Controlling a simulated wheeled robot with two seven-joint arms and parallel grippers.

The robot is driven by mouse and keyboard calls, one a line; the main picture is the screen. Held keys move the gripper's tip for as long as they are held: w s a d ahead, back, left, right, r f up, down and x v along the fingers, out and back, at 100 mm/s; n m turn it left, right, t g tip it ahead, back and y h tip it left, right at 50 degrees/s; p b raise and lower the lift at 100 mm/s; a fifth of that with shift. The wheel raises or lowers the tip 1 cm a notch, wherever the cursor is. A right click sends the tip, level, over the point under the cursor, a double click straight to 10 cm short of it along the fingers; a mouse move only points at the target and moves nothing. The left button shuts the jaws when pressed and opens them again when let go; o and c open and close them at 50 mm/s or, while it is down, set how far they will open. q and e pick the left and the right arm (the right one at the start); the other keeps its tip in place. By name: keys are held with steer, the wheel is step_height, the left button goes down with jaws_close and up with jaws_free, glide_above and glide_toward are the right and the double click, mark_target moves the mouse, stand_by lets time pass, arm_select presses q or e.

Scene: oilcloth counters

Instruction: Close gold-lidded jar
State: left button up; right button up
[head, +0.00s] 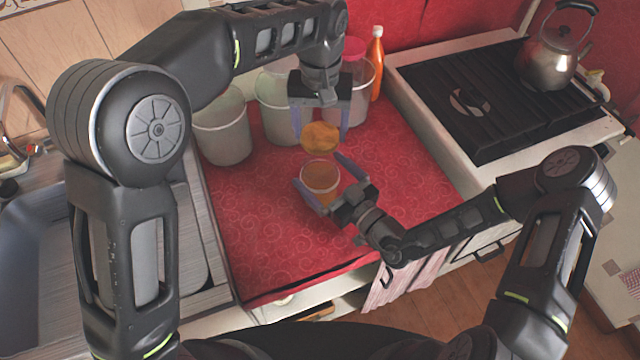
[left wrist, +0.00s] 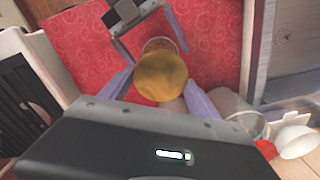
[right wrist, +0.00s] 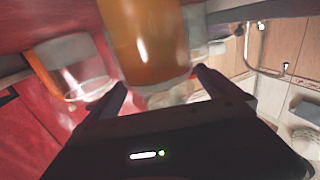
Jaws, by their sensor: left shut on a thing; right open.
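The jar (head: 321,178) stands open on the red counter, with amber-brown contents or walls. The gold lid (head: 320,137) is held above and slightly behind the jar, apart from it in the head view. My left gripper (head: 321,132) points down and is shut on the lid; the lid also shows in the left wrist view (left wrist: 161,76), covering most of the jar. My right gripper (head: 325,180) is open, with its fingers on either side of the jar. The jar fills the upper middle of the right wrist view (right wrist: 150,45).
Several translucent canisters (head: 222,135) stand along the back of the counter. A pink-lidded container (head: 354,48) and an orange bottle (head: 375,66) are at the back right. The stove (head: 490,100) with a kettle (head: 553,58) is right, the sink (head: 40,235) left. The front counter is clear.

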steer(key=shift+w+a, duration=0.35)
steer(key=shift+w, duration=0.1)
steer(key=c, duration=2.1)
arm_select(q)
steer(key=shift+f, duration=2.5)
